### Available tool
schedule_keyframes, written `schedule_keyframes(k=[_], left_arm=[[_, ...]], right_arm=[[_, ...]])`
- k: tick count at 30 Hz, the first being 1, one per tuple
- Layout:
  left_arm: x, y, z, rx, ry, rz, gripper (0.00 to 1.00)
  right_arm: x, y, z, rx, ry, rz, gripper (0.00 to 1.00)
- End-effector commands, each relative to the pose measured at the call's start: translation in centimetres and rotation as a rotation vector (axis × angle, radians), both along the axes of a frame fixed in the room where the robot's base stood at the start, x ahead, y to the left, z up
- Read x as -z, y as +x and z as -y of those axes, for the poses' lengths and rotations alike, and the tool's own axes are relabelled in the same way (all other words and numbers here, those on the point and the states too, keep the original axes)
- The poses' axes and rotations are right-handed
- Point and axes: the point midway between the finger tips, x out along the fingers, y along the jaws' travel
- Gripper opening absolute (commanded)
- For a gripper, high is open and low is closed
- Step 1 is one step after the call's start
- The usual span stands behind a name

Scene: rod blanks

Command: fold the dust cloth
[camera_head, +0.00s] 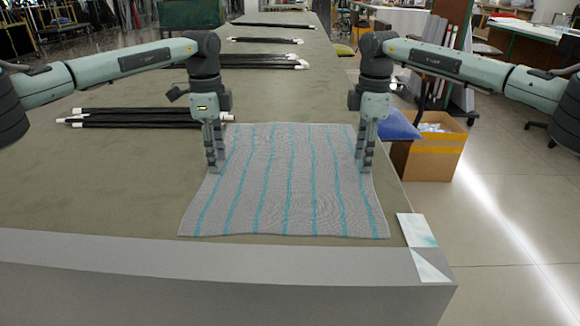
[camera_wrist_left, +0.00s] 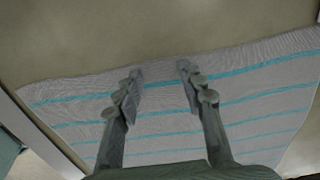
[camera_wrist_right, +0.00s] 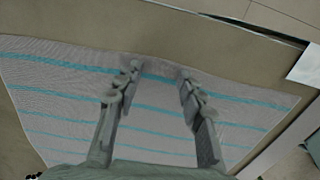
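The dust cloth (camera_head: 285,190) is grey with teal stripes and lies spread flat on the table near its front edge. It also fills much of the left wrist view (camera_wrist_left: 160,122) and the right wrist view (camera_wrist_right: 155,110). My left gripper (camera_head: 215,168) points down at the cloth's left edge. In the left wrist view its fingers (camera_wrist_left: 160,72) are apart with cloth showing between them. My right gripper (camera_head: 364,168) points down at the cloth's right edge. In the right wrist view its fingers (camera_wrist_right: 158,70) are apart over the cloth. I cannot tell whether the fingertips touch it.
Several black rods with white ends (camera_head: 140,117) lie left of the cloth, and more rods (camera_head: 262,61) lie further back. A white and pale-teal card (camera_head: 417,230) lies at the table's right front corner. A cardboard box (camera_head: 430,150) stands on the floor at right.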

Motion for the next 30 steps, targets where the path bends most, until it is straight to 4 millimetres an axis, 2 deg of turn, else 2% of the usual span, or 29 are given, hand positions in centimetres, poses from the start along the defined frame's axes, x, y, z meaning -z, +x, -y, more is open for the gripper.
schedule_keyframes(k=[18, 30], left_arm=[[0.38, -0.13, -0.01, 0.001, 0.002, -0.006, 0.0], [0.63, -0.24, -0.08, 0.001, 0.004, -0.01, 0.0]], right_arm=[[0.37, -0.06, 0.03, 0.0, -0.002, -0.003, 0.0], [0.41, -0.06, 0.07, 0.0, -0.002, -0.003, 0.0]])
